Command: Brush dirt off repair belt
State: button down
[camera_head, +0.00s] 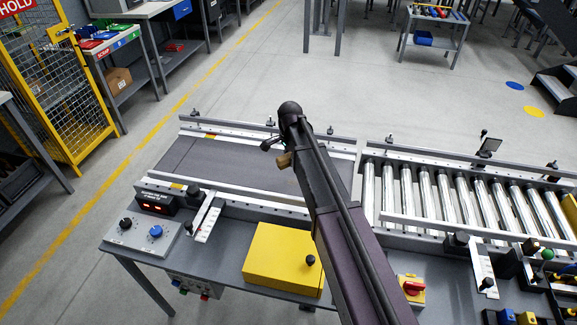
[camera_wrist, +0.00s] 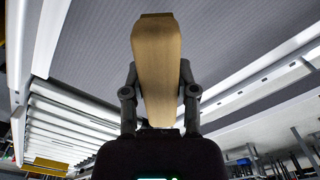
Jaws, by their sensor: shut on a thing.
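The belt (camera_head: 225,165) is a dark grey flat band in the left conveyor section, between pale side rails. It also fills the upper wrist view (camera_wrist: 225,45). A tan wooden brush (camera_wrist: 157,60) is clamped between the two fingers of my gripper (camera_wrist: 158,85). In the head view, a small tan piece of the brush (camera_head: 283,160) shows over the belt, beside my arm. My gripper is mostly hidden there by my arm. I cannot tell whether the brush touches the belt. I cannot make out clear dirt; my arm covers the belt's right part.
A roller conveyor (camera_head: 450,195) adjoins on the right. A yellow box (camera_head: 285,258), a control panel (camera_head: 150,235) and a red stop button (camera_head: 412,287) sit along the front. Raised rails edge the belt. A yellow cage (camera_head: 65,90) stands at left; open floor lies behind.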

jog(key=shift+s+a+f, duration=0.1)
jog(key=shift+a+f, duration=0.05)
jog(key=shift+a, duration=0.2)
jog(key=shift+f, duration=0.1)
